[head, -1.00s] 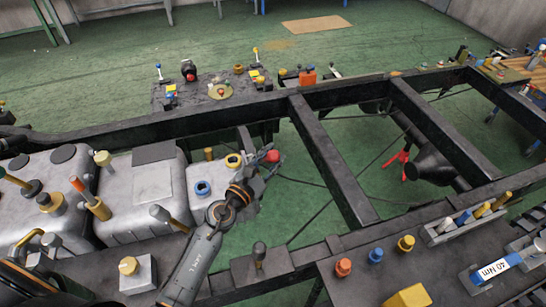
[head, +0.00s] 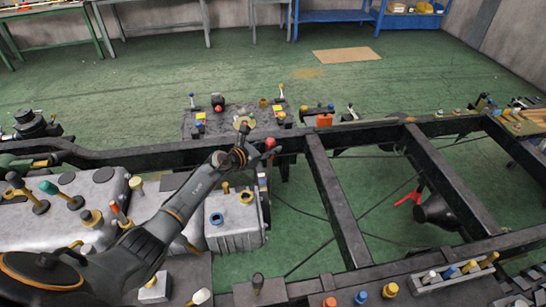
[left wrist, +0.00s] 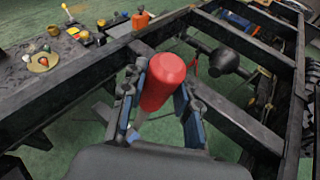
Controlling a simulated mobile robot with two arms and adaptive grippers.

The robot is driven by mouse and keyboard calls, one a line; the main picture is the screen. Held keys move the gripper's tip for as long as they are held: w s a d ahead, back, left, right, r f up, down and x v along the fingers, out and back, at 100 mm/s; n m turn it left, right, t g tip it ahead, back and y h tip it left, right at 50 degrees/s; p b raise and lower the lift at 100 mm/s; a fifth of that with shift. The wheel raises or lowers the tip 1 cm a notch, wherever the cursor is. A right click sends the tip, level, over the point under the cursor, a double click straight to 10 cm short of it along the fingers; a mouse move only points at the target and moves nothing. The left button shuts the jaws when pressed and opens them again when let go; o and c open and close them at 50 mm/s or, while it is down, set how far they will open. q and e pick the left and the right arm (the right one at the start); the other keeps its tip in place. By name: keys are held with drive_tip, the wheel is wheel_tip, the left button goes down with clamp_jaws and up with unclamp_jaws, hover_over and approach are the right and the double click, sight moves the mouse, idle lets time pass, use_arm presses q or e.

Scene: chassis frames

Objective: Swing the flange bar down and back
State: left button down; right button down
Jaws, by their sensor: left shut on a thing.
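My left gripper (left wrist: 158,98) is shut on a red cylindrical grip (left wrist: 163,82), which stands between its two blue-padded fingers in the left wrist view. The grip looks like the handle end of the flange bar; most of the bar is hidden by the gripper and wrist. In the head view the red grip (head: 270,143) shows at the tip of my left gripper (head: 262,152), above the far right corner of the grey casing (head: 235,238), close to the dark frame rail. My right gripper is not in view.
The long frame rail (head: 350,135) runs just beyond the gripper, and a crossmember (head: 335,195) lies to its right. A dark plate (head: 190,126) with several knobs and levers sits behind. Between casing and crossmember is an open gap over the green floor.

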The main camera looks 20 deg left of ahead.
use_arm(q)
drive_tip(key=shift+w+a+r, duration=0.2)
drive_tip(key=shift+w+a, duration=0.35)
drive_tip(key=shift+w, duration=0.2)
drive_tip(key=shift+w+a+n, duration=0.2)
drive_tip(key=shift+w+n, duration=0.1)
drive_tip(key=shift+w, duration=0.05)
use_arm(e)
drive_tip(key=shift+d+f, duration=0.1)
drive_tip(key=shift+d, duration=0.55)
use_arm(q)
drive_tip(key=c, duration=1)
unclamp_jaws()
drive_tip(key=shift+s+a+g, duration=0.2)
drive_tip(key=shift+s+g, duration=0.1)
drive_tip(key=shift+s, duration=0.1)
drive_tip(key=v, duration=1.1)
drive_tip(key=shift+s+r, duration=0.1)
